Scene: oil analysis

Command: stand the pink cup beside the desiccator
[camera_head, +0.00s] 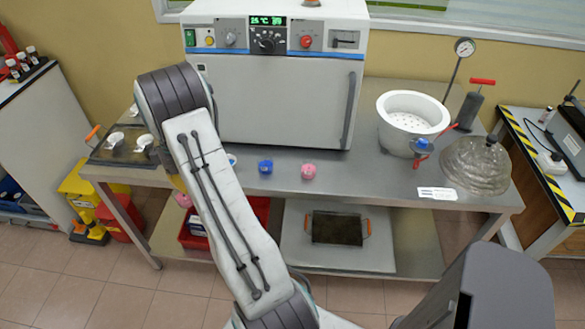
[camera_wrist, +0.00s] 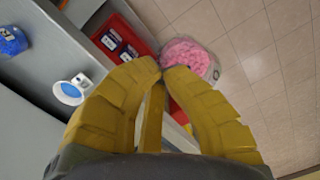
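The pink cup (camera_head: 308,171) stands on the metal bench, right of a blue cup (camera_head: 265,167). The desiccator's white bowl (camera_head: 387,127) with its perforated plate stands open at the bench's right. Its clear glass dome lid (camera_head: 475,165) rests on the bench to the right of it.
A small white-and-blue cup (camera_wrist: 70,93) is near my gripper. The oven (camera_head: 275,95) backs the bench. A white label card (camera_head: 437,193) lies before the desiccator. Bench space right of the pink cup is clear.

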